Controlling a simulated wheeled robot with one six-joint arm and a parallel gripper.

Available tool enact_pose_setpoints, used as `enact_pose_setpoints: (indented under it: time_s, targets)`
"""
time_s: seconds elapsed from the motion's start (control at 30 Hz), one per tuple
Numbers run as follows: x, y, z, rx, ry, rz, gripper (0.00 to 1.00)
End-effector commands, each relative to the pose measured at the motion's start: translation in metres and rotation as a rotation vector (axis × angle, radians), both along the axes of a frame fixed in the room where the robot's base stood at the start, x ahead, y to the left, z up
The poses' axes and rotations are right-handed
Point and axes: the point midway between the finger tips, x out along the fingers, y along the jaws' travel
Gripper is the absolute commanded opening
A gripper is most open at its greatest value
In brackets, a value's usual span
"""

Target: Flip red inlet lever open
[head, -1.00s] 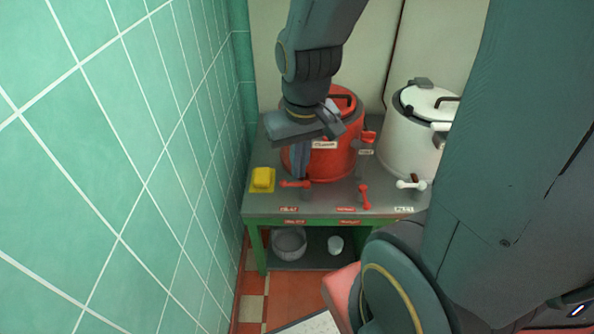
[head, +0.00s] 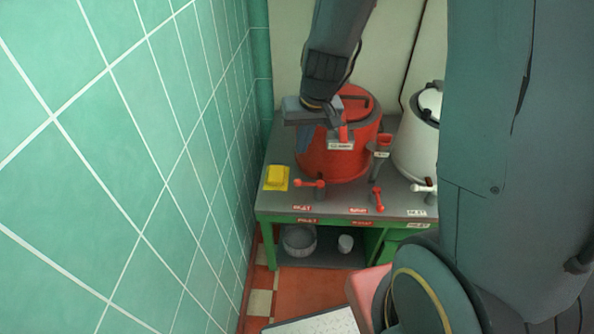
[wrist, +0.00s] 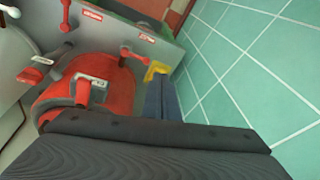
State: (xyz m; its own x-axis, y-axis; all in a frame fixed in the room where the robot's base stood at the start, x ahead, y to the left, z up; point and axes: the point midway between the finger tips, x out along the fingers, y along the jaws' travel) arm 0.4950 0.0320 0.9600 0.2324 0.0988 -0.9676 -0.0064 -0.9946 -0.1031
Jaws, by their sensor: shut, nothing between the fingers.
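The red kettle (head: 335,160) stands on the grey bench top. The red lever at left (head: 310,183), above a small label too blurred to read surely, lies roughly level, its handle pointing left; it also shows in the wrist view (wrist: 132,53). A second red lever (head: 377,199) to its right stands more upright. My gripper (head: 303,153) is above the bench, left of the kettle and behind the left lever, apart from it. In the wrist view my gripper's fingers (wrist: 161,84) are together and empty, pointing toward the bench near the yellow block.
A yellow block (head: 276,178) sits at the bench's left edge. A white kettle (head: 414,150) with a white lever (head: 423,188) stands at right, partly hidden by my arm. A green tiled wall (head: 130,130) is close on the left. Bowls (head: 299,241) are on the lower shelf.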

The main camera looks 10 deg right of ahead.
Motion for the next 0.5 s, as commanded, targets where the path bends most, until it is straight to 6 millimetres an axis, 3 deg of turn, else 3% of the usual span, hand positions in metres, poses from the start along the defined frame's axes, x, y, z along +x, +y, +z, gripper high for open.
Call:
enact_pose_setpoints:
  time_s: [0.2,0.33,0.5]
  targets:
    - [0.077,0.002,-0.053,-0.007,-0.067,-0.043,0.0]
    - [0.108,-0.004,-0.09,-0.039,-0.094,-0.071,0.0]
    - [0.129,-0.013,-0.129,-0.082,-0.109,-0.101,0.0]
